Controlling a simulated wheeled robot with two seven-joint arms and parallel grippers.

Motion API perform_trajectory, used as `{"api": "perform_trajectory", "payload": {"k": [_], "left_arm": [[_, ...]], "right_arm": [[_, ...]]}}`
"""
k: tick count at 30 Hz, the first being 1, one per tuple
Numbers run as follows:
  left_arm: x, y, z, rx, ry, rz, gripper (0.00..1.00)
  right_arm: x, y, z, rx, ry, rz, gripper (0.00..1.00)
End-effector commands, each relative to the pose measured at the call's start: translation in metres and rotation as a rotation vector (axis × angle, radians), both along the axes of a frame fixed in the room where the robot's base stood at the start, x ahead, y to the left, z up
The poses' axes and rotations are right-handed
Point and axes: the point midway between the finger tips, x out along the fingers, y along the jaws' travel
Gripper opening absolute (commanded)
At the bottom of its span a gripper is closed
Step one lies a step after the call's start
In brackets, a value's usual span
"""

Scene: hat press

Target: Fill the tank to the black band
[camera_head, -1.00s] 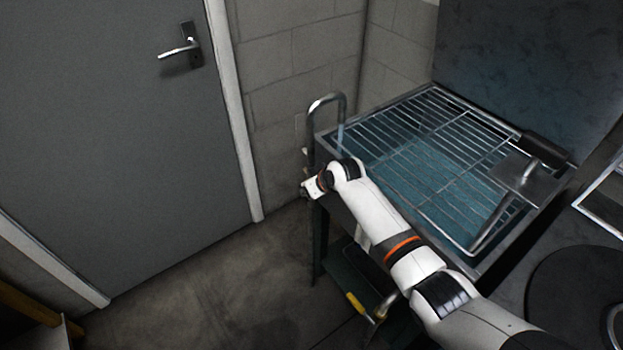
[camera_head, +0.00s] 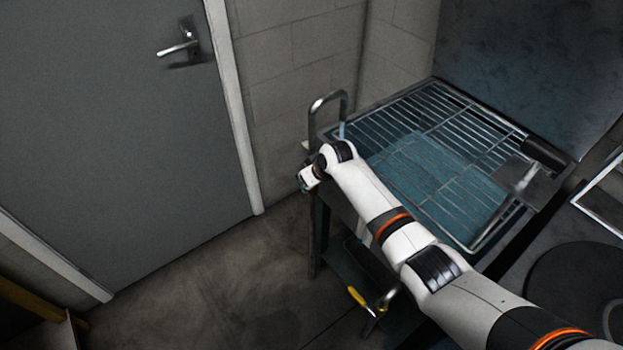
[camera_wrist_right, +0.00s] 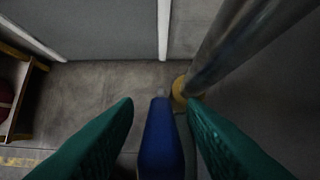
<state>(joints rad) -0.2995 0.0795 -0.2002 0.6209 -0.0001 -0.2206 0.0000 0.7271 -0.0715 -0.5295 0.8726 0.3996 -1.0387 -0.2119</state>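The tank (camera_head: 476,270) stands at the right in the head view, with a wire rack over bluish water (camera_head: 440,185). A curved steel spout (camera_head: 328,98) rises at its left corner; a pale bluish streak under its end may be water. I cannot make out the black band. In the wrist view, a blue lever handle (camera_wrist_right: 161,145) lies between the green fingers of my right gripper (camera_wrist_right: 160,108), which are apart, with a gap on the left side. In the head view, my right gripper (camera_head: 307,182) is beside the tank's left corner, below the spout. My left gripper is out of view.
A steel pipe with a brass collar (camera_wrist_right: 181,90) rises close to the right finger. A grey plate with a dark handle (camera_head: 545,152) lies at the tank's right side. A lower shelf holds a yellow-handled tool (camera_head: 358,299). The floor (camera_head: 215,275) before the grey door is clear.

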Motion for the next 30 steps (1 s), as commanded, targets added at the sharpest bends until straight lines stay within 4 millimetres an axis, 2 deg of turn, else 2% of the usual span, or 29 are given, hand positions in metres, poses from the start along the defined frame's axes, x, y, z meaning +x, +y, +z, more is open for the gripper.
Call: {"api": "perform_trajectory", "payload": {"k": [9,14,30], "left_arm": [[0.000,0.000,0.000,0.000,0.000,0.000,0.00],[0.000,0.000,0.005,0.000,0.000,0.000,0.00],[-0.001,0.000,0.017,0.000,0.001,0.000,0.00]], "right_arm": [[0.000,-0.001,0.001,0.000,0.000,0.000,0.40],[-0.004,-0.004,0.011,0.001,-0.002,0.000,0.40],[-0.042,-0.031,0.091,0.000,-0.002,-0.001,0.40]]}}
